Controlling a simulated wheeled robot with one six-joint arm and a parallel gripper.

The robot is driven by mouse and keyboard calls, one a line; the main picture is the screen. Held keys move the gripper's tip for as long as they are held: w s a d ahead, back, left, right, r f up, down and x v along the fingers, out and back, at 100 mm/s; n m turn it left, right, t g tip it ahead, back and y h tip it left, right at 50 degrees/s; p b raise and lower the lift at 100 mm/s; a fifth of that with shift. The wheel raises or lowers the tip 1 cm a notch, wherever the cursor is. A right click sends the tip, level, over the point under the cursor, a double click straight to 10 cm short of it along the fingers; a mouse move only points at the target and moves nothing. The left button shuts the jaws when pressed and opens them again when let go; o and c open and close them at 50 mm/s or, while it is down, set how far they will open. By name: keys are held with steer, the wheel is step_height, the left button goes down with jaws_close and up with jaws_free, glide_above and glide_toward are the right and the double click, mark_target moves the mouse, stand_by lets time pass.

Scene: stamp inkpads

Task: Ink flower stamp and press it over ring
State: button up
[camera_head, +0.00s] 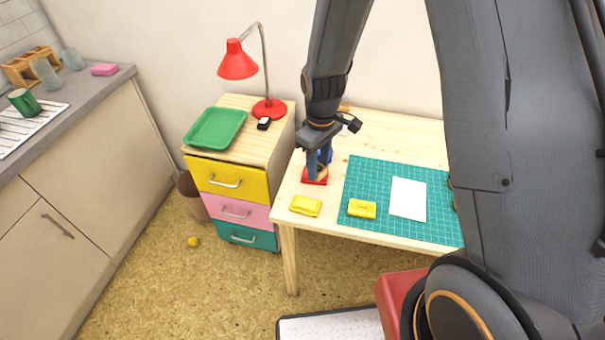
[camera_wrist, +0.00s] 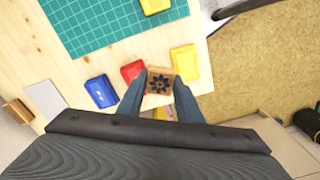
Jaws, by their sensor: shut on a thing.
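My gripper (camera_wrist: 158,98) is shut on a wooden stamp (camera_wrist: 160,84) with a dark flower picture on the side facing the wrist camera. In the head view my gripper (camera_head: 318,172) is at the left part of the table, close to a red inkpad (camera_head: 315,181). The red inkpad also shows in the wrist view (camera_wrist: 131,71), beside the stamp. I cannot tell whether the stamp touches it. A blue inkpad (camera_wrist: 101,91) lies beside the red one. A white sheet (camera_head: 408,198) lies on the green cutting mat (camera_head: 372,180). No ring can be made out.
One yellow pad (camera_head: 305,206) lies near the table's front edge, and another yellow pad (camera_head: 362,208) lies on the mat. A drawer cabinet with a green tray (camera_head: 215,128) and a red lamp (camera_head: 238,62) stands left of the table. Much of the mat is clear.

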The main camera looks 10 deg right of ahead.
steer(key=s+a+n+p, duration=0.1)
steer(key=s+a+n, duration=0.3)
steer(key=s+n, duration=0.1)
steer(key=f+b, duration=0.4)
steer(key=f, duration=0.1)
steer(key=shift+w+d, duration=0.1)
steer(key=shift+w, duration=0.2)
steer(key=shift+f+b, duration=0.25)
steer(key=shift+b, duration=0.15)
steer(key=shift+f, duration=0.55)
stand_by(1.8)
steer(key=shift+r, duration=0.25)
steer(key=shift+r+p, duration=0.4)
steer(key=shift+p, duration=0.05)
step_height(320, 180, up, 6)
steer(key=p, duration=0.4)
steer(key=shift+f, duration=0.25)
stand_by(0.3)
